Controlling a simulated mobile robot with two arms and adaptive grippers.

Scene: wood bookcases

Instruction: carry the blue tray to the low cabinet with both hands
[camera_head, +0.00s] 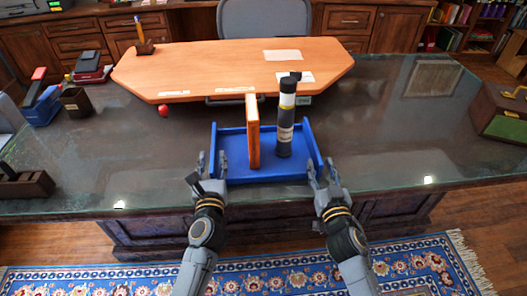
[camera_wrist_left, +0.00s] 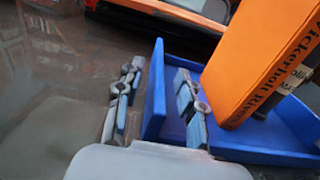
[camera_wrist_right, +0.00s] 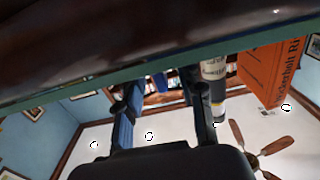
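The blue tray (camera_head: 233,172) sits on the glass-topped desk, near its front edge. An orange book (camera_head: 253,130) stands upright in it, with a dark bottle (camera_head: 284,130) with pale labels standing to the right. My left gripper (camera_head: 211,170) is open at the tray's left end. In the left wrist view its fingers (camera_wrist_left: 157,110) are on either side of the tray's side wall (camera_wrist_left: 154,95), with gaps showing. My right gripper (camera_head: 323,175) is open at the tray's right front corner. Its fingers (camera_wrist_right: 162,112) are apart in the right wrist view; their contact with the tray is unclear.
A raised orange wood panel (camera_head: 210,65) lies behind the tray, with a small red ball (camera_head: 163,110) by its front edge. A green-brown box (camera_head: 500,112) stands right. Glass beside the tray is clear.

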